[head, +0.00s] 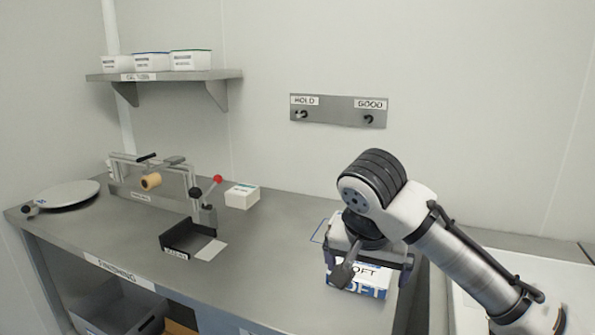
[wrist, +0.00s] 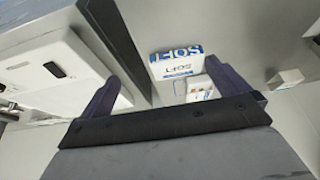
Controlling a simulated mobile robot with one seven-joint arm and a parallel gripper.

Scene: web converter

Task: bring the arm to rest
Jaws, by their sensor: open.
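My gripper (head: 372,265) is open, at the end of my arm over the right part of the metal bench (head: 270,250). A white and blue package marked SOFT (head: 358,282) stands on the bench just behind or beneath the fingers in the head view, which partly cover it. In the wrist view, the package (wrist: 177,62) shows beyond the gap between the two open fingers (wrist: 182,88). Whether a finger touches it I cannot tell.
A hand-lever device (head: 205,205), a dark tray (head: 187,240) and a white box (head: 242,196) stand left on the bench. A wall shelf (head: 165,75) holds three white boxes. A HOLD/GOOD hook plate (head: 338,110) is on the wall. Mid-bench is clear.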

